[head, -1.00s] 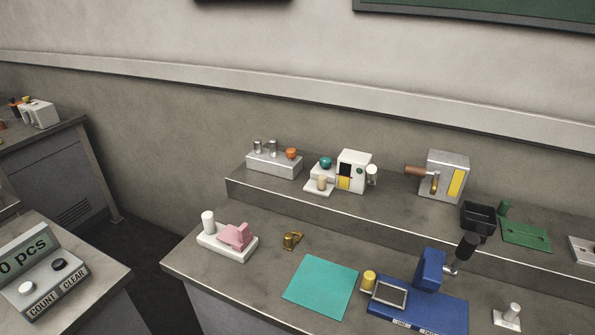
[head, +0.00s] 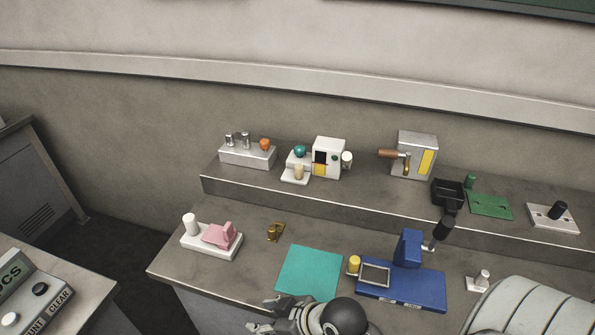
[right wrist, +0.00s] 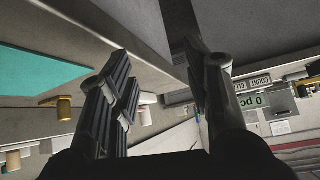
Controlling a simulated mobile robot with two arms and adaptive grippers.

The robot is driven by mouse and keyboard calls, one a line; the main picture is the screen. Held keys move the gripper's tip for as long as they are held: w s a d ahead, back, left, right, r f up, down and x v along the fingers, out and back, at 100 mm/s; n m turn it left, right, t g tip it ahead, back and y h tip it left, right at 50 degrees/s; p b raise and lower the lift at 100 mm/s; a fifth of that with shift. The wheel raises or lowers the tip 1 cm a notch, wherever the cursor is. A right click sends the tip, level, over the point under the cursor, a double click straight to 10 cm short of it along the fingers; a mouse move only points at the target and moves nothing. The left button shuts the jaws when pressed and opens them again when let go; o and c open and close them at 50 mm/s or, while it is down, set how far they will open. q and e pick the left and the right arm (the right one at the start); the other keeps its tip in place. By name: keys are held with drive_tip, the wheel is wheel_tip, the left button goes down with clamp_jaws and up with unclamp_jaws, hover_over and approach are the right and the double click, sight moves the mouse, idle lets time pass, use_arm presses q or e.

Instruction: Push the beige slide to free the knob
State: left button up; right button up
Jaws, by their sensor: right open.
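The beige slide (head: 299,172) is a small upright beige peg on a low white ledge. It sits on the raised back shelf, in front of the teal knob (head: 300,151) and left of a white box (head: 328,150) with a black and yellow front. I cannot tell from here how the slide bears on the knob. My right gripper (head: 263,314) is low at the front edge of the bench, open and empty, well apart from the slide. Its open fingers (right wrist: 160,62) fill the middle of the right wrist view. My left gripper is not in view.
A teal mat (head: 309,271), a blue fixture (head: 408,283), a brass piece (head: 275,231) and a pink-topped white fixture (head: 211,244) stand on the lower bench. A metal block with pegs (head: 247,154) is left of the slide. The raised shelf's front edge (head: 290,204) crosses between.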

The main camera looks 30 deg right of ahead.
drive_tip(key=w+d+r+m+t+h, duration=0.1)
drive_tip(key=w+d+r+t, duration=0.3)
drive_tip(key=w, duration=0.5)
drive_tip(key=w+d+r+m+t, duration=0.1)
drive_tip(key=w+d+r+t, duration=0.1)
drive_tip(key=w+r+t, duration=0.6)
drive_tip(key=m+g+h, duration=0.4)
drive_tip(key=m+h, duration=0.5)
drive_tip(key=h, duration=0.4)
approach(299, 173)
drive_tip(key=b+x, duration=0.2)
drive_tip(key=x, duration=0.8)
drive_tip(key=shift+r, duration=0.1)
clamp_jaws()
